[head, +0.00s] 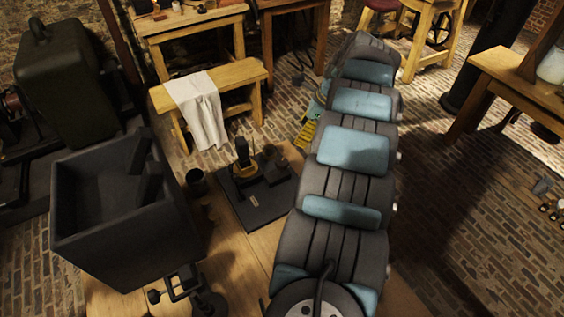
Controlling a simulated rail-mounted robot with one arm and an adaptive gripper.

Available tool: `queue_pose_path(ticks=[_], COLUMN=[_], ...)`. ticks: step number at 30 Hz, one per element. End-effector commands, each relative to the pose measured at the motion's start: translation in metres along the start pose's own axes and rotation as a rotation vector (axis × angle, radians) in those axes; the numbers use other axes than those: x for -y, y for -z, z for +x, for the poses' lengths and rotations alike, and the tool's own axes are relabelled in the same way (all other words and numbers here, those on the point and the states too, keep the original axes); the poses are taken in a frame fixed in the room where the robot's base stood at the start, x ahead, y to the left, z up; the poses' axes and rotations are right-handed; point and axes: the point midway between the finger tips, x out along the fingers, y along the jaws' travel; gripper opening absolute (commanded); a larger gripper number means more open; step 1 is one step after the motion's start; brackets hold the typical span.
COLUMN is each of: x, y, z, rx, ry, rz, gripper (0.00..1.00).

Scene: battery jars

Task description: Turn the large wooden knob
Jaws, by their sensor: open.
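A flat dark base board (262,208) lies on the wooden workbench and carries small upright fittings. The larger fitting (243,152) is dark and upright, with a tan, wood-coloured round part (246,171) low on it. This may be the large wooden knob, but it is too small and dark to be sure. A shorter dark fitting (275,166) stands to its right. My gripper (306,132) shows only partly, as yellow ribbed parts beside my grey and blue arm. It is open, up and to the right of the fittings and apart from them; the rest is hidden behind my arm.
A large dark open box (112,232) stands left of the board, with a small dark cup (197,181) between them. A dark clamp-like device (183,285) is at the front. Behind the workbench is a wooden bench (237,82) with a white cloth (200,108).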

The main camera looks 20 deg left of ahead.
Motion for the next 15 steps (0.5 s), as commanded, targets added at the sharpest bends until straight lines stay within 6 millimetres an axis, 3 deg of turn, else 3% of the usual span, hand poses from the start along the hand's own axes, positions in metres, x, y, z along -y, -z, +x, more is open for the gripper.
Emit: queue_pose_path(ticks=[15], x=[-0.001], y=[0.001], z=[0.088], rx=[-0.001], ry=[-0.004], rz=[-0.002], gripper=[0.73])
